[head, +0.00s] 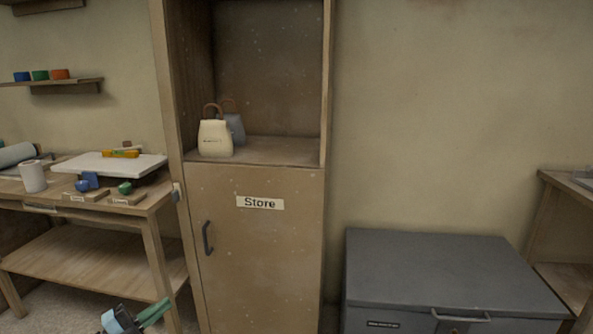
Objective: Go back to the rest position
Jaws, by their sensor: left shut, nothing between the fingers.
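My left gripper (153,313) shows at the bottom left edge, with a light blue part and green fingers pointing up to the right. It is shut and empty, low in front of the workbench's lower shelf (85,262). Most of its arm is cut off by the frame edge. My right gripper is not in view.
A tall cabinet marked Store (262,240) stands in the middle with its lower door shut. Two bags, cream (215,138) and grey (236,128), sit in its open upper part. A workbench (152,203) is at left, a grey chest (430,265) at right.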

